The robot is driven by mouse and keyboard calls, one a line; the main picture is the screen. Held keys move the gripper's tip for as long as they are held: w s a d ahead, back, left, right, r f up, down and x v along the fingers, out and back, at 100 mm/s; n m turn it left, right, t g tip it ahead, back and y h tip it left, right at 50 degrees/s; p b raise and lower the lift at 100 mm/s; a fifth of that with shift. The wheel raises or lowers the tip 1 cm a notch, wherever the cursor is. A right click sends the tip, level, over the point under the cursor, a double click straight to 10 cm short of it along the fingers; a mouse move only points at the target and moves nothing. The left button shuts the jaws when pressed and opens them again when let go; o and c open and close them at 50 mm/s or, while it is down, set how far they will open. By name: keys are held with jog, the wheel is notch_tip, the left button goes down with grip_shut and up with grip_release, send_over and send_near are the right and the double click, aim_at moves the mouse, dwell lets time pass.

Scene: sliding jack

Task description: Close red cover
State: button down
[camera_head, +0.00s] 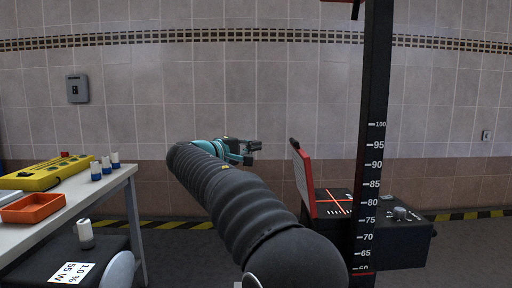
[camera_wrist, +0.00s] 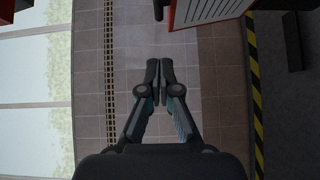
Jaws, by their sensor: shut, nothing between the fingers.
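The red cover (camera_head: 303,178) stands swung up at the left side of the black device with the lit red cross (camera_head: 337,201), right of centre in the head view. A dark handle sits at its top edge. In the wrist view the cover (camera_wrist: 205,12) shows at the top, with a white lined sheet framed in red. My gripper (camera_head: 256,146) is shut and empty, in the air to the left of the cover and apart from it. In the wrist view the fingertips (camera_wrist: 159,68) meet below the cover's edge. My arm hides part of the device's left side.
A black vertical post with a height scale (camera_head: 372,150) stands in front of the device. A knob (camera_head: 400,213) is on the device's right part. A table at left holds a yellow box (camera_head: 45,172), an orange tray (camera_head: 33,207) and small bottles.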

jog(key=w+d, duration=0.5)
jog(key=d, duration=0.4)
jog(key=shift+d+f, duration=0.15)
jog(key=shift+w, duration=0.1)
